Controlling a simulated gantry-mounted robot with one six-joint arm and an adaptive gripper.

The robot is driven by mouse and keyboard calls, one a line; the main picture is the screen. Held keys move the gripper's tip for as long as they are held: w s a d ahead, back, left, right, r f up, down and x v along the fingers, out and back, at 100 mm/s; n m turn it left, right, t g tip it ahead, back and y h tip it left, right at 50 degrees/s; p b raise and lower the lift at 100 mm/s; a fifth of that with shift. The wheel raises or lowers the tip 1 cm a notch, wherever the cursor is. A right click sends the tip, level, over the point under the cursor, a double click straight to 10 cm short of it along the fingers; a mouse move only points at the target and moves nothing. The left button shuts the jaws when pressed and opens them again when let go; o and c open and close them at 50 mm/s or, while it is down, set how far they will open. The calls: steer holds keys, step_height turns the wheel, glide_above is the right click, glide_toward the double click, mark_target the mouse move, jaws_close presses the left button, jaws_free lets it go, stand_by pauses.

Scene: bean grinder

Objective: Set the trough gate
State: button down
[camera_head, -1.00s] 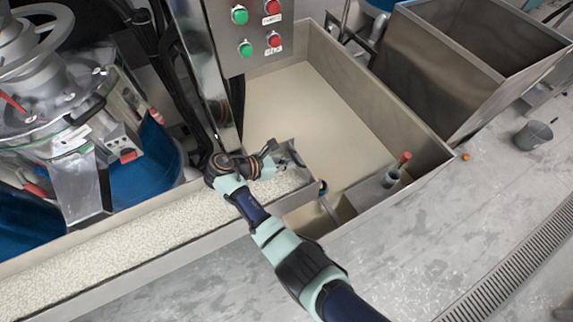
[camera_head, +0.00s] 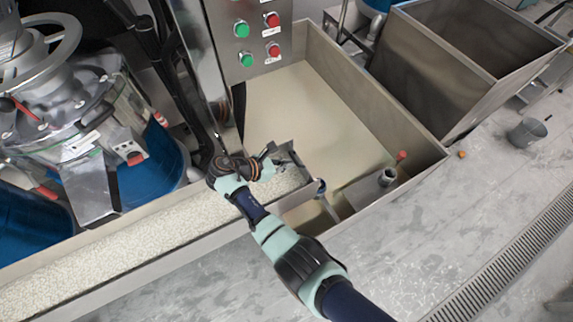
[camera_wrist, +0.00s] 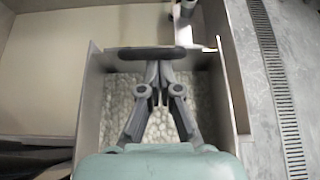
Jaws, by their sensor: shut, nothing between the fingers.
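The trough (camera_head: 130,232) holds pale beans and runs from the lower left to the basin. In the wrist view, a dark rounded bar (camera_wrist: 150,53) spans the trough's far end, above the beans (camera_wrist: 118,95). It appears to be the gate's top edge or handle; the gate plate below it cannot be made out. My gripper (camera_wrist: 159,92) is shut and empty, over the beans. Its fingertips point at the bar from the near side; whether they touch it is unclear. In the head view, my gripper (camera_head: 283,155) is at the trough's end, and the gate is hard to make out there.
A metal basin (camera_head: 320,105) with a pale floor lies beyond the trough's end. A grey cylinder (camera_head: 387,178) and a red-tipped part (camera_head: 401,155) stand in its near right corner. A control panel (camera_head: 255,45) and metal column (camera_head: 205,75) rise close behind my arm.

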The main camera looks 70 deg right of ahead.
steer(key=w+a+r+p, duration=0.1)
steer(key=w+a, duration=0.5)
steer(key=a, duration=0.1)
steer(key=shift+r, duration=0.2)
steer(key=shift+a, duration=0.1)
